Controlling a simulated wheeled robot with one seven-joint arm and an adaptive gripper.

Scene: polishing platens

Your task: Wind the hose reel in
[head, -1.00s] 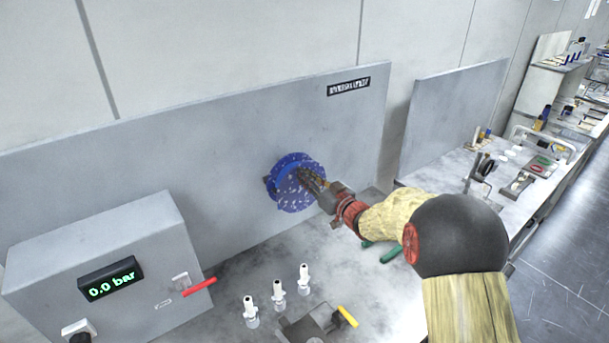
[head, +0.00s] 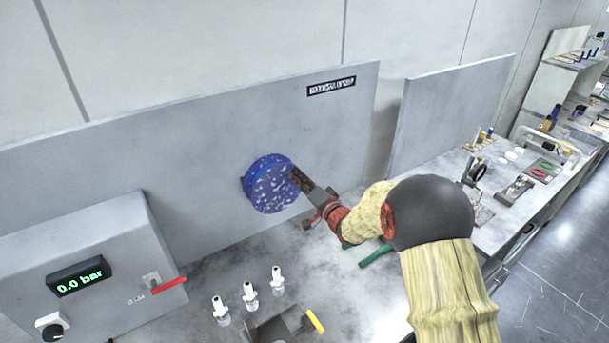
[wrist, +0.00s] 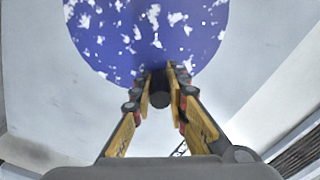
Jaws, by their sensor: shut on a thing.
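The hose reel (head: 268,186) is a round blue disc with white specks, mounted on the grey upright panel. In the wrist view the reel (wrist: 150,35) fills the top middle. My gripper (head: 297,178) is at the right side of the reel's face. In the wrist view my gripper (wrist: 160,85) is shut on a dark round crank knob (wrist: 159,98) that stands out from the reel's face near its lower rim. The hose itself cannot be made out.
A grey box with a 0.0 bar display (head: 80,276) and a red lever (head: 168,285) stands at left. Several white-topped fittings (head: 249,292) stand on the bench beside a yellow-handled grey part (head: 315,321). A green-handled item (head: 376,255) lies below my arm.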

